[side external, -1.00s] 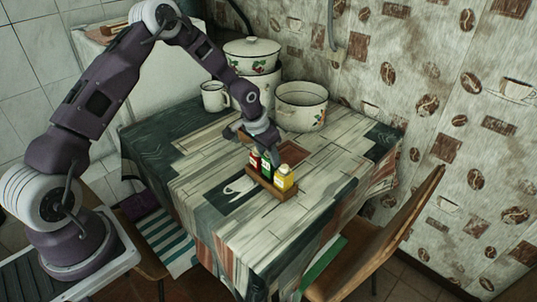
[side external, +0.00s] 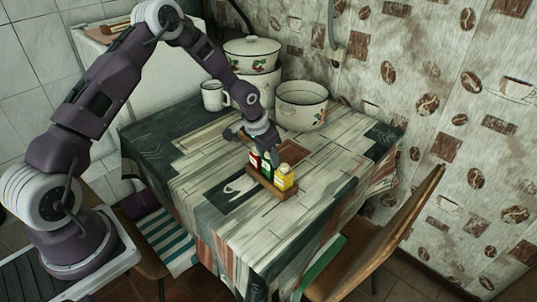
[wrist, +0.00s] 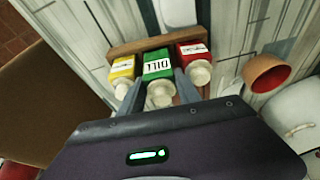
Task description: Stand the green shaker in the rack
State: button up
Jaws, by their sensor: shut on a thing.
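The green shaker (wrist: 158,66), with a white DILL label and a white cap, is between the fingers of my gripper (wrist: 159,88) in the wrist view. It also shows in the side view (side external: 267,164). The wooden rack (side external: 262,184) sits on the table; its bar shows in the wrist view (wrist: 140,46). The green shaker is upright in line with the rack, between the yellow shaker (wrist: 122,70) and the red shaker (wrist: 192,52). I cannot see whether its base touches the rack floor. My gripper (side external: 265,149) is directly above the rack in the side view.
The yellow (side external: 284,178) and red (side external: 253,160) shakers stand close on either side. A reddish-brown bowl-like thing (wrist: 266,72) shows in the wrist view.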

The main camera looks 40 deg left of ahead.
jog(key=shift+f, duration=1.2)
jog(key=o, duration=1.3)
jog(key=s+d+r+y, duration=0.15)
jog(key=s+r, duration=0.45)
jog(key=r, duration=0.7)
jog(key=s+d+r, duration=0.2)
jog(key=s+r, duration=0.5)
jog(key=r, duration=0.6)
jog(key=s+d+r, duration=0.1)
jog(key=s+r, duration=0.1)
jog(key=s, duration=0.5)
jog(key=s+d+r+t+h, duration=0.1)
jog(key=s+d, duration=0.1)
jog(key=s, duration=0.6)
jog(key=s+d+r+t, duration=0.1)
jog(key=s+d+r, duration=0.1)
jog(key=s, duration=0.5)
jog(key=shift+s+r+n, duration=0.3)
jog(key=shift+s+n, duration=0.05)
jog(key=shift+n, duration=0.05)
